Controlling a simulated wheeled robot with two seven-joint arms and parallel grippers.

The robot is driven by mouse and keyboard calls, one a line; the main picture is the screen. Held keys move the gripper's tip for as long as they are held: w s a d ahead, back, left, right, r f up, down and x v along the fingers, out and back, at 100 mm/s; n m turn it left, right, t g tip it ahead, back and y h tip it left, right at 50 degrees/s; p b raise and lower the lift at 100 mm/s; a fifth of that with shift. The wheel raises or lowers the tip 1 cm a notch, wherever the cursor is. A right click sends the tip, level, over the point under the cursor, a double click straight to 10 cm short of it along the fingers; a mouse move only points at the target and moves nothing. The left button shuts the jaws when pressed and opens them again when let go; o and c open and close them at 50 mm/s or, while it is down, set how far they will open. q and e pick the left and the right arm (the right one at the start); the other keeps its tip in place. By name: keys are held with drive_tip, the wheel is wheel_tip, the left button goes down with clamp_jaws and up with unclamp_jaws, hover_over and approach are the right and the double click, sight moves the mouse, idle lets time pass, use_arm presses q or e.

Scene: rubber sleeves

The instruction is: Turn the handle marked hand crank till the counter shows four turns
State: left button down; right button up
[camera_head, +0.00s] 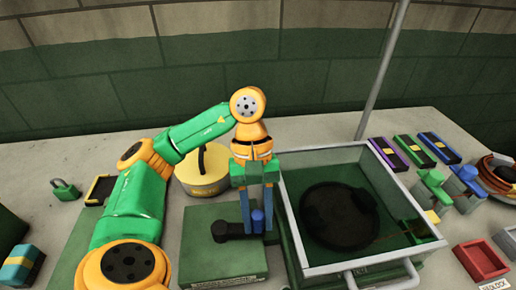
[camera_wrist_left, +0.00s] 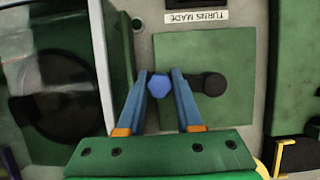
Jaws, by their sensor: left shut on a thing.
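The hand crank sits on a low green box (camera_head: 205,262) in the middle of the table. Its dark crank arm (camera_head: 232,231) lies across the top, with the round hub (camera_wrist_left: 212,84) at one end and an upright blue knob (camera_head: 258,221) at the other. My left gripper (camera_head: 257,222) points down, with its blue fingers (camera_wrist_left: 161,98) shut on either side of the knob. In the wrist view a "TURNS MADE" label (camera_wrist_left: 196,17) lies by the box; the counter's reading cannot be made out. My right gripper is out of view.
A glass-topped case (camera_head: 292,205) with a metal handle and a dark disc inside stands close on the right. A yellow round weight (camera_head: 203,180) and a green padlock (camera_head: 65,190) are to the left. Coloured blocks and a red tray (camera_head: 480,260) are at the right.

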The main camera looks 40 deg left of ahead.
use_arm(q)
drive_tip(key=shift+s+d+m+g+y+p, duration=0.35)
drive_tip(key=shift+s+m, duration=0.2)
drive_tip(key=shift+m, duration=0.5)
drive_tip(key=shift+s+d+m+g+y+p, duration=0.2)
drive_tip(key=shift+s+d+m, duration=0.3)
drive_tip(key=shift+m, duration=0.55)
drive_tip(key=shift+s+a, duration=0.1)
drive_tip(key=shift+s, duration=0.05)
drive_tip(key=c, duration=0.6)
unclamp_jaws()
drive_tip(key=p+v, duration=0.3)
drive_tip(key=v, duration=0.3)
drive_tip(key=shift+r, duration=0.55)
idle(0.4)
